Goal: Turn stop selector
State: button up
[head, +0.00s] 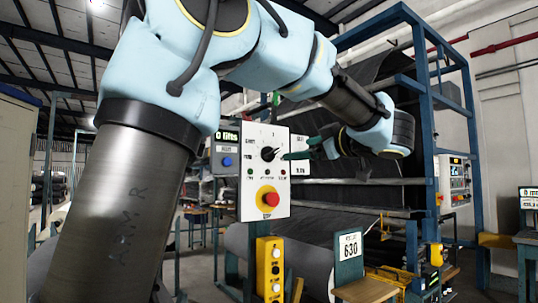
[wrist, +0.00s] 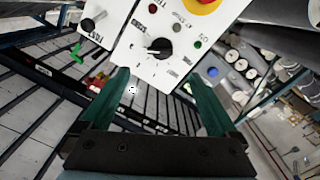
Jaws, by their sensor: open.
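The stop selector is a black knob (head: 268,154) with a pointer, on the upper part of a white control panel (head: 246,178). In the wrist view the knob (wrist: 158,48) sits just beyond the fingertips, roughly between them, with its pointer turned to the left. My gripper (head: 299,148) is at the panel's right side in the head view. The wrist view shows its two green fingers spread wide with nothing between them, so my gripper (wrist: 161,82) is open. The fingertips look apart from the knob; the exact gap is hard to tell.
A red mushroom button (head: 270,199) on a yellow base is below the knob. A box with a display and blue button (head: 226,161) adjoins the panel's left. A yellow pendant (head: 269,268) hangs below. A blue machine frame (head: 423,110) with grey fabric stands behind on the right.

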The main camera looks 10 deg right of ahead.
aim_at(274, 153)
jog(key=p+x, duration=0.3)
jog(key=x, duration=0.6)
jog(key=shift+w+a, duration=0.2)
jog(key=shift+w, duration=0.1)
jog(key=shift+w+a, duration=0.2)
jog(key=shift+w, duration=0.3)
jog(key=c, duration=1.4)
jog(key=shift+f, duration=0.1)
